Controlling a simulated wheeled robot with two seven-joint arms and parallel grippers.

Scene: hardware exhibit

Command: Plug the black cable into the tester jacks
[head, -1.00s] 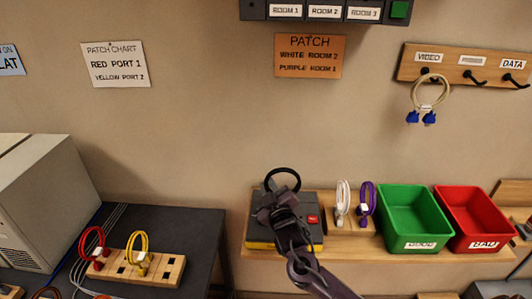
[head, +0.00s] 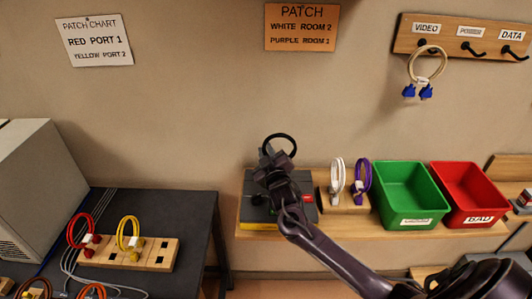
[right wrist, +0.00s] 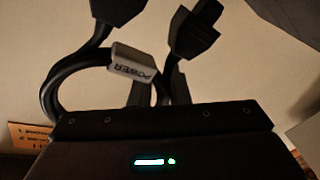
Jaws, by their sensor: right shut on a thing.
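My right gripper (head: 280,150) is shut on the black cable (head: 292,140), whose loop stands up above the fingers. In the right wrist view the cable (right wrist: 60,85) carries a white POWER tag (right wrist: 132,68), and two black plugs (right wrist: 195,30) hang free at its ends. The dark grey tester (head: 304,214), with a yellow lower edge and a red label, sits on the wooden shelf. In the head view my gripper and arm overlap the tester and hide part of its top. I cannot make out its jacks. My left gripper is not in view.
A white and a purple cable (head: 362,178) stand in a wooden block right of the tester. Green (head: 405,223) and red (head: 480,220) bins follow. Red and yellow cables stand on a port block (head: 160,254) at left. A cream cable (head: 412,70) hangs on a wall hook.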

